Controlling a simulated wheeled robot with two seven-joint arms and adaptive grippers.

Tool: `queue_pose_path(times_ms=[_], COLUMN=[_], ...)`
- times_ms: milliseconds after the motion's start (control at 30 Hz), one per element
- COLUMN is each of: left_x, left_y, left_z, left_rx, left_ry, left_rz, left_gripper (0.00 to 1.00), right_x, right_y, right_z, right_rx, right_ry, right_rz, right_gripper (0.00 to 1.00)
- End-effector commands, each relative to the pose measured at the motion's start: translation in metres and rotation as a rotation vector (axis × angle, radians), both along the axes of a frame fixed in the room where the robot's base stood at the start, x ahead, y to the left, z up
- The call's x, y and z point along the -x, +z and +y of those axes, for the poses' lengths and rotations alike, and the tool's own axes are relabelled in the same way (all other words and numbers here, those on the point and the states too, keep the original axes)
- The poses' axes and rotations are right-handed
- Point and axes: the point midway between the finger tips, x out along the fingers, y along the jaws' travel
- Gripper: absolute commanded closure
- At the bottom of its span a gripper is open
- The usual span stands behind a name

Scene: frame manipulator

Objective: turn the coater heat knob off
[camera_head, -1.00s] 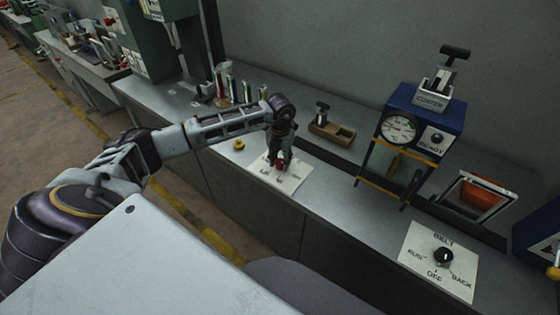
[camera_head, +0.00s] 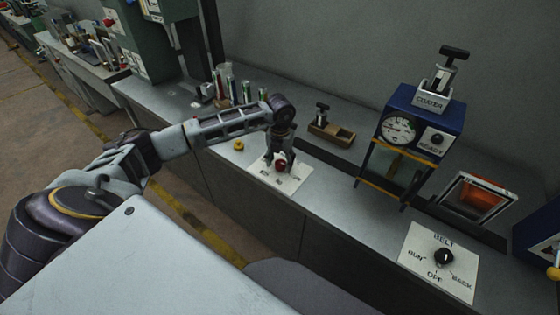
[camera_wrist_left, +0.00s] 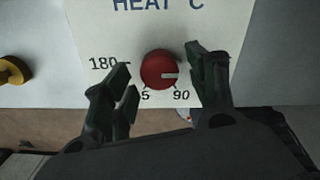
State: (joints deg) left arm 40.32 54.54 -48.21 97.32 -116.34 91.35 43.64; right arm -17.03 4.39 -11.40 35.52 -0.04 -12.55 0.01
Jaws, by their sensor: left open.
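The red heat knob (camera_wrist_left: 159,70) sits on a white plate (camera_wrist_left: 215,20) marked "HEAT °C". Its white pointer mark points right in the left wrist view. The labels 180 and 90 and a partly hidden one ending in 5 lie around it. In the head view the knob (camera_head: 281,167) shows on its plate (camera_head: 295,181) on the bench. My left gripper (camera_wrist_left: 160,85) is open, with one finger on each side of the knob and visible gaps to it. In the head view the gripper (camera_head: 280,155) is right at the knob. My right gripper is not in view.
The blue coater (camera_head: 422,118) with a gauge stands on the bench to the right. A belt knob plate (camera_head: 440,262) is at lower right, near a glowing opening (camera_head: 478,198). A wooden box (camera_head: 332,134) and a yellow knob (camera_head: 239,145) are near the gripper.

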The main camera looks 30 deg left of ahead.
Motion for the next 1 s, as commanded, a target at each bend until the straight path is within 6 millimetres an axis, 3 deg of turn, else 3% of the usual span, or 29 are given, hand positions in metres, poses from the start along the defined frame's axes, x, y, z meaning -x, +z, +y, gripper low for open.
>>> queue_pose_path(times_ms=[167,467,1000], left_x=[0.000,0.000,0.000], left_y=[0.000,0.016,0.092], left_z=[0.000,0.000,0.000], left_rx=[0.000,0.000,0.000], left_ry=[-0.001,-0.001,0.000], left_rz=[0.001,0.000,-0.001], left_gripper=[0.42,0.42,0.42], right_x=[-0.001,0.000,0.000], right_y=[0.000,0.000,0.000], right_z=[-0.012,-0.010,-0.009], right_rx=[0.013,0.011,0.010], right_ry=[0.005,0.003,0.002], right_rz=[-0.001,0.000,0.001], right_gripper=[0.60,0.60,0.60])
